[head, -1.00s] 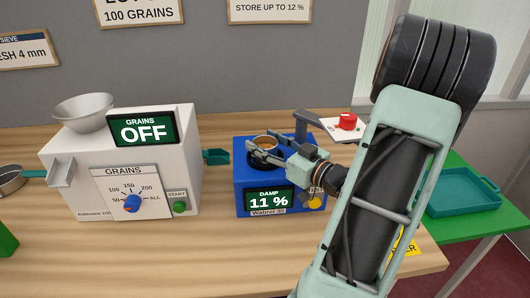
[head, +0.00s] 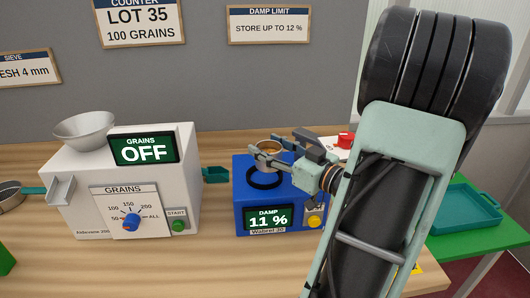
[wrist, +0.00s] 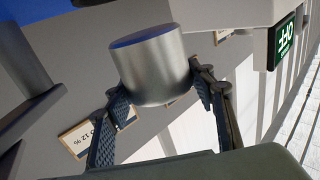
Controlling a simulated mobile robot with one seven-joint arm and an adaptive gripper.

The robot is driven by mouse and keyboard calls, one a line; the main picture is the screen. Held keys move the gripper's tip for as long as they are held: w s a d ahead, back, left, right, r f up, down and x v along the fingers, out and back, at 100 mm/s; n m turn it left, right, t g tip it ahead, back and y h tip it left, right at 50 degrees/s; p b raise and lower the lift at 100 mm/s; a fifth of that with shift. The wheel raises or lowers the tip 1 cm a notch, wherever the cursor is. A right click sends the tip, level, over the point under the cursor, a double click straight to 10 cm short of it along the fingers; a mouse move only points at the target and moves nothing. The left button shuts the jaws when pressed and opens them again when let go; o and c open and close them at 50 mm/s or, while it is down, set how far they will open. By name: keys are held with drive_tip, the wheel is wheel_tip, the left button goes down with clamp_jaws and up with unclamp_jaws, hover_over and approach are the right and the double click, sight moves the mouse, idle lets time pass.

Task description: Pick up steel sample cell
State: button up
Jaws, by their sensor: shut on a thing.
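The steel sample cell (wrist: 152,65) is a short metal cylinder between my gripper's two fingers in the wrist view. In the head view the cell (head: 268,145) shows its round open top with tan grain-coloured contents. My gripper (head: 273,152) is shut on the cell and holds it just above the blue damp meter (head: 243,190). The dark ring seat (head: 264,181) on top of the meter shows empty below it. The meter's display reads DAMP 11 %. In the wrist view my gripper (wrist: 165,100) has one finger on each side of the cell.
A white grain counter (head: 80,205) with a funnel stands to the left, its display reading OFF. A teal scoop-like part (head: 215,174) lies between the machines. A red knob (head: 346,139) is behind my arm. A teal tray (head: 462,210) sits on the green table at right.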

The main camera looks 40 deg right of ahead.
drive_tip(key=s+r, duration=0.1)
drive_tip(key=r, duration=0.1)
drive_tip(key=s+r, duration=0.2)
drive_tip(key=shift+s+a, duration=0.15)
drive_tip(key=shift+a, duration=0.05)
drive_tip(key=s+a+r, duration=0.1)
drive_tip(key=s+r, duration=0.2)
drive_tip(key=s, duration=0.5)
drive_tip(key=shift+s+r, duration=0.2)
drive_tip(key=shift+r, duration=0.05)
